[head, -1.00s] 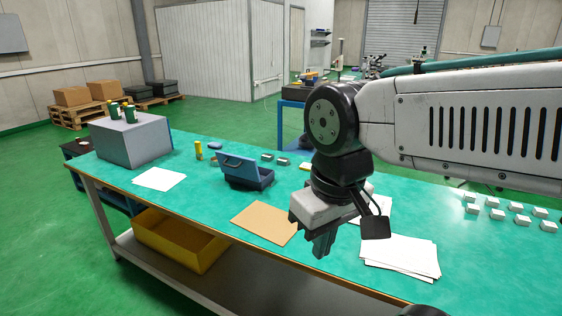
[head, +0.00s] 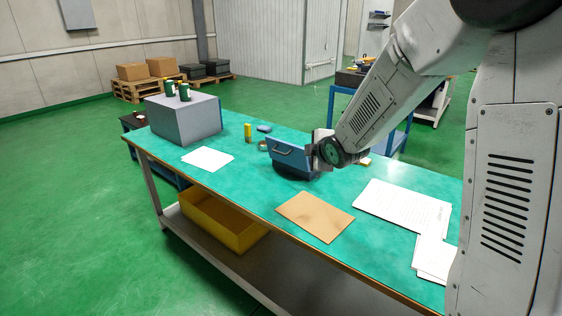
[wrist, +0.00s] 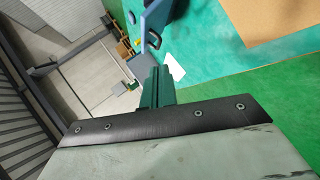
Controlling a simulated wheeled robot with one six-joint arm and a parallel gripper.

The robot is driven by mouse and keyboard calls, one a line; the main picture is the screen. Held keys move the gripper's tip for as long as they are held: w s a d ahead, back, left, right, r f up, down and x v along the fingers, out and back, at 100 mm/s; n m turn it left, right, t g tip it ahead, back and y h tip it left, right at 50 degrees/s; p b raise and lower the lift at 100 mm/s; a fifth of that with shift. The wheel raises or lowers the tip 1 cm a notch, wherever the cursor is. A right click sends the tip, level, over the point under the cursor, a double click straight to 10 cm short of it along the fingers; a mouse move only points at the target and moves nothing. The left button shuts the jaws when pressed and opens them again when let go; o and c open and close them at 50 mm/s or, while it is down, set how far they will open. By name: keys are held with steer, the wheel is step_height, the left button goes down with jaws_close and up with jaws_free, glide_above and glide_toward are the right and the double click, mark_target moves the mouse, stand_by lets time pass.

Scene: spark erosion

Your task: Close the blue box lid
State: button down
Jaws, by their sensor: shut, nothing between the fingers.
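The blue box (head: 292,172) stands on the green table top, with its blue lid (head: 288,156) raised and a dark handle on the lid's outer face. The lid also shows at the top of the wrist view (wrist: 158,20), with its handle. My gripper (head: 316,150) is at the right edge of the lid in the head view, its fingers partly hidden there. In the wrist view my gripper's fingers (wrist: 155,85) are together and empty, just below the lid. I cannot tell whether they touch it.
A grey box (head: 185,122) with small bottles on it stands at the table's left end. A yellow cylinder (head: 248,132) stands left of the blue box. A brown sheet (head: 315,217) and white papers (head: 402,206) lie in front and to the right.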

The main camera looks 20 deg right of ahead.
steer(key=w+a+f+n+t+y, duration=0.1)
steer(key=w+f+n+y, duration=0.1)
steer(key=f+n, duration=0.1)
steer(key=w+a+f+n+t+y, duration=0.1)
steer(key=w+f+n+t+y, duration=0.1)
steer(key=f, duration=0.4)
steer(key=w+a+f+n+t+y, duration=0.1)
steer(key=w+f+n+t+y, duration=0.1)
steer(key=w+f+n, duration=0.1)
steer(key=shift+f+n, duration=0.8)
steer(key=shift+n, duration=0.3)
steer(key=shift+s+a+f+n+t+y, duration=0.2)
steer(key=shift+f+n+t+y, duration=0.1)
steer(key=shift+f+n+t, duration=0.15)
steer(key=w+r, duration=0.2)
steer(key=w, duration=0.9)
steer(key=shift+a+r, duration=0.4)
steer(key=shift+w+r, duration=0.15)
